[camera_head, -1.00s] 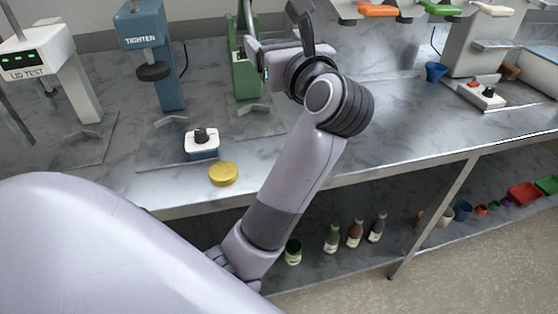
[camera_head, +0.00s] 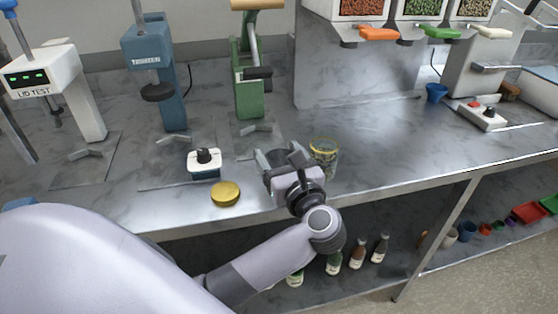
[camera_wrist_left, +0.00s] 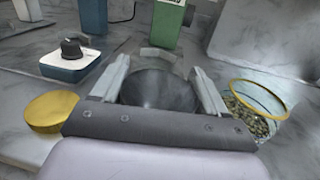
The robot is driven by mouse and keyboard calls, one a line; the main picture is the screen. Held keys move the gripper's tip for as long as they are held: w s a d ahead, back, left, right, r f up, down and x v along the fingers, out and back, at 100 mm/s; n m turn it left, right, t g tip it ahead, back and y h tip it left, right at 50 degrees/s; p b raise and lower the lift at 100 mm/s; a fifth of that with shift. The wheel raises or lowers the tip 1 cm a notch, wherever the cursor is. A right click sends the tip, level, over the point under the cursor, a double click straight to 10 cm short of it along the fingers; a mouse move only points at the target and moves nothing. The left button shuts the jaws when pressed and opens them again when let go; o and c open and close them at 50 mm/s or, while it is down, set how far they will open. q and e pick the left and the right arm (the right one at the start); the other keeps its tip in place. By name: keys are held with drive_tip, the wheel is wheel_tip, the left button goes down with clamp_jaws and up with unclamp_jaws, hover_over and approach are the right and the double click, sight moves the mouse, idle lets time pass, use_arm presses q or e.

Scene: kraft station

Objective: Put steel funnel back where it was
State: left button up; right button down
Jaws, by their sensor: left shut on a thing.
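My left gripper (camera_head: 284,158) is low over the front part of the bench. In the left wrist view its two fingers (camera_wrist_left: 165,85) are on either side of the steel funnel (camera_wrist_left: 158,88), a dark grey metal cone, and are shut on it. In the head view the funnel is mostly hidden by the gripper. A glass jar (camera_head: 324,158) with a gold rim stands just right of the gripper, and in the wrist view the jar (camera_wrist_left: 252,112) holds small greenish pieces. My right gripper is not in view.
A gold lid (camera_head: 225,194) lies left of the gripper near the bench edge. A white and blue box with a black knob (camera_head: 204,164) stands behind it. A blue TIGHTEN press (camera_head: 165,85) and a green press (camera_head: 249,85) stand behind. Clear bench (camera_head: 400,135) lies right of the jar.

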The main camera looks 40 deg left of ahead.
use_arm(q)
drive_tip(key=shift+f, duration=0.7)
drive_tip(key=shift+f, duration=0.2)
drive_tip(key=o, duration=0.8)
drive_tip(key=shift+r, duration=0.1)
